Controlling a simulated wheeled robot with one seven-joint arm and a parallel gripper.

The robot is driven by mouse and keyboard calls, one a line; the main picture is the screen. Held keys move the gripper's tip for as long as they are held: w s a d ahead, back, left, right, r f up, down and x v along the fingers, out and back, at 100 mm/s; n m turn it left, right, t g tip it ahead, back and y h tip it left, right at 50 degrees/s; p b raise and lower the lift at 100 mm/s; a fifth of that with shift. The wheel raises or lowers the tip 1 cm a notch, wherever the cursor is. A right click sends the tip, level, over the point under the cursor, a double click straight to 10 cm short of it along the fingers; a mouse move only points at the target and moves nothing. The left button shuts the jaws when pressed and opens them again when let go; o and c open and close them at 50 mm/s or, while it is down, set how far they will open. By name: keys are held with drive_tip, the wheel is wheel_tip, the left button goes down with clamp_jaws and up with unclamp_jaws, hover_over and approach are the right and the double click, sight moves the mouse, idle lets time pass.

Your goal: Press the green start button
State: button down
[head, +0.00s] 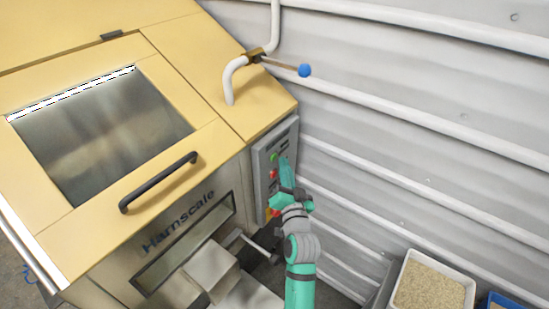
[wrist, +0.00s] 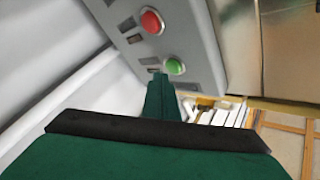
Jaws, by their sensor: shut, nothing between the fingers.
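The green start button (head: 274,157) is on the grey control panel (head: 262,160) on the machine's right side. In the wrist view the green button (wrist: 175,66) is round and raised, with a red button (wrist: 152,21) above it to the left. My green gripper (head: 285,162) is at the panel, just right of the green button in the head view. In the wrist view my gripper's closed fingers (wrist: 159,78) end just left of the green button. They are shut and empty. I cannot tell whether they touch the panel.
The yellow Harnscale machine (head: 216,152) has a windowed lid with a black handle (head: 158,182). A blue-knobbed lever (head: 304,70) sits on a white pipe above the panel. A corrugated wall stands close at right. A tray of grain (head: 409,264) is at lower right.

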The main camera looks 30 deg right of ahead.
drive_tip(key=shift+w, duration=0.15)
drive_tip(key=shift+w+a, duration=0.15)
drive_tip(key=shift+w, duration=0.1)
